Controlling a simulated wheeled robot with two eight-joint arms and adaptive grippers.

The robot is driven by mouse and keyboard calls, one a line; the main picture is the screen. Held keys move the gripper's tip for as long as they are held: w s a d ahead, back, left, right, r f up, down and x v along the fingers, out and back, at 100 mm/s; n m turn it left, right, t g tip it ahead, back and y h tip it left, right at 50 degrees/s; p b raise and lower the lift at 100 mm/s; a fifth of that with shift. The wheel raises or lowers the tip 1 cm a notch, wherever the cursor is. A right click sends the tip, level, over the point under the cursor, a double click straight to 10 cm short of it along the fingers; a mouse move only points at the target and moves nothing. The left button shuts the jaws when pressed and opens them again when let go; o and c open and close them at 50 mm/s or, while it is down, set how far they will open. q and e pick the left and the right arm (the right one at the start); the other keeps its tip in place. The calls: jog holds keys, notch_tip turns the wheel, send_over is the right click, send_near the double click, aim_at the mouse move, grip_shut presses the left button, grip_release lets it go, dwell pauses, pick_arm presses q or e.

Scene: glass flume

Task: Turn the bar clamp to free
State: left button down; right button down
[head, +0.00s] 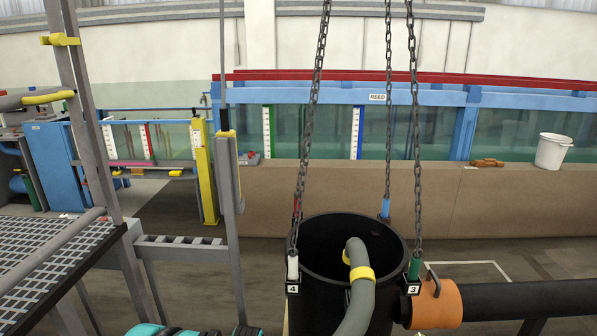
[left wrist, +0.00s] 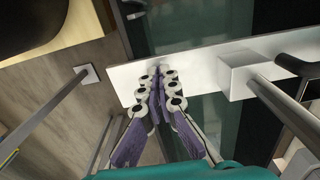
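In the left wrist view, my left gripper (left wrist: 159,86) points at a pale flat bar (left wrist: 203,68). Its purple-padded fingers converge, with a narrow gap between the tips. The tips overlap the bar in the picture; I cannot tell whether they touch or hold anything. A pale block (left wrist: 240,72) sits on the bar, with a grey rod (left wrist: 285,108) running from it toward the lower right. A black curved part (left wrist: 298,64) lies beyond the rod. I cannot tell which of these, if any, is the bar clamp. Neither gripper is clearly visible in the head view.
A black bin (head: 330,285) hangs on chains (head: 312,110), with a grey hose (head: 360,285) entering it. An orange-collared black pipe (head: 520,298) extends right. A grey-framed platform (head: 45,270) stands left. Behind are the glass flume (head: 430,125) and a white bucket (head: 552,152).

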pick_arm(q)
jog(key=shift+s+d, duration=0.2)
jog(key=shift+d, duration=0.1)
notch_tip(320, 180, up, 6)
jog(key=p, duration=0.3)
jog(key=shift+p, duration=0.4)
